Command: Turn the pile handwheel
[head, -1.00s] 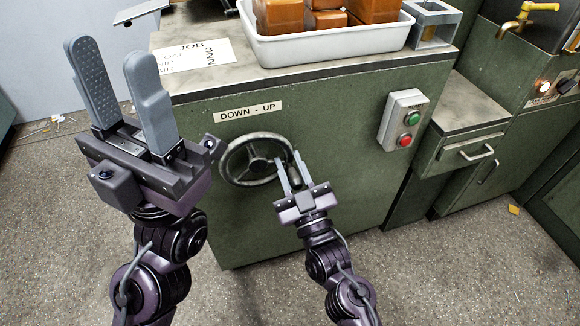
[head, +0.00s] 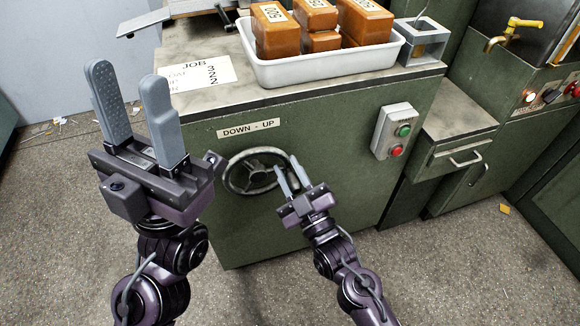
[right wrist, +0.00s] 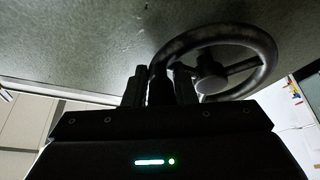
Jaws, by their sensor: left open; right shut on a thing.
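The pile handwheel (head: 256,174) is a dark round wheel with spokes and a hub on the green cabinet front, under a "DOWN - UP" label (head: 248,129). It also shows in the right wrist view (right wrist: 211,74). My right gripper (head: 289,174) is at the wheel's right side, shut on its handle. In the right wrist view, the fingers (right wrist: 160,75) stand on both sides of the dark handle, which they partly hide. My left gripper (head: 126,80) is open and empty, raised to the left of the wheel and apart from it.
A white tray (head: 330,68) with several brown blocks (head: 365,22) stands on the cabinet top beside a job sheet (head: 200,75). Speckled floor (head: 60,240) lies open at left.

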